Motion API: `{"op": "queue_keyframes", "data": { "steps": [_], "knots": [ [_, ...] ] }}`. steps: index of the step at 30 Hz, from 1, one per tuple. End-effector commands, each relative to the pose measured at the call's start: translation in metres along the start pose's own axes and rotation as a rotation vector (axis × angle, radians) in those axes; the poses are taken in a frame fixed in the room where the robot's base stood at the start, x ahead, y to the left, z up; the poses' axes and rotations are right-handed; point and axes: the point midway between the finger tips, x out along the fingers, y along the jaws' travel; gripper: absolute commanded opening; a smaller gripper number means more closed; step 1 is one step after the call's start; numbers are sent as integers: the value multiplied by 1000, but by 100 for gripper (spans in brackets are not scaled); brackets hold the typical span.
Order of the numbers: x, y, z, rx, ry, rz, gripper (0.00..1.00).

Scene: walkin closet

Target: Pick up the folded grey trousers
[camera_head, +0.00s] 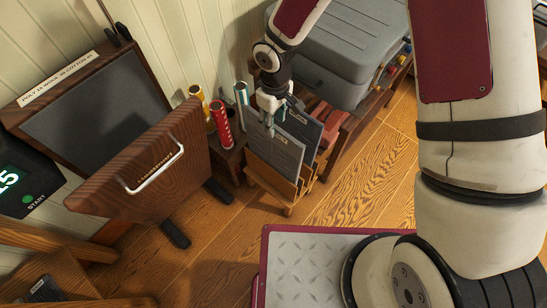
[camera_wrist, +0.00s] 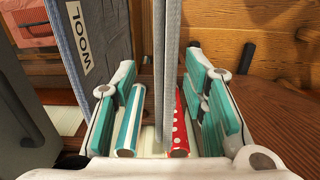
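Folded grey trousers (camera_head: 275,156) stand upright as a flat panel with a pale label at the front of a wooden slotted rack (camera_head: 288,208). A darker grey-blue folded panel (camera_head: 308,128) stands behind them. In the wrist view that panel (camera_wrist: 95,40) carries a "WOOL" label. My gripper (camera_head: 268,120) is at the top of the rack. In the wrist view it is open (camera_wrist: 163,110), with the thin edge of a light grey panel (camera_wrist: 166,55), apparently the front trousers, between its fingers and visible gaps on both sides. The label on the front panel is too small to read.
A wooden trouser press (camera_head: 150,165) stands open at left, beside a timer (camera_head: 20,185). Yellow, red (camera_head: 221,122) and teal-white tubes stand in a wooden holder close to the rack. A grey case (camera_head: 345,45) sits on a bench behind. Floor right of the rack is clear.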

Motion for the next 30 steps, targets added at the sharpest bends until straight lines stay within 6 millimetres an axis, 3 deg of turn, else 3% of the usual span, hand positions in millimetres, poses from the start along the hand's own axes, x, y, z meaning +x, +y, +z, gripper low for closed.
{"op": "queue_keyframes", "data": {
  "steps": [8,16,24,30],
  "knots": [
    [17,-1,-1,-1,0,0,40],
    [55,-4,-1,-1,-2,0,40],
    [57,-4,-2,0,1,0,40],
    [57,-4,-2,0,0,0,0]
  ]
}}
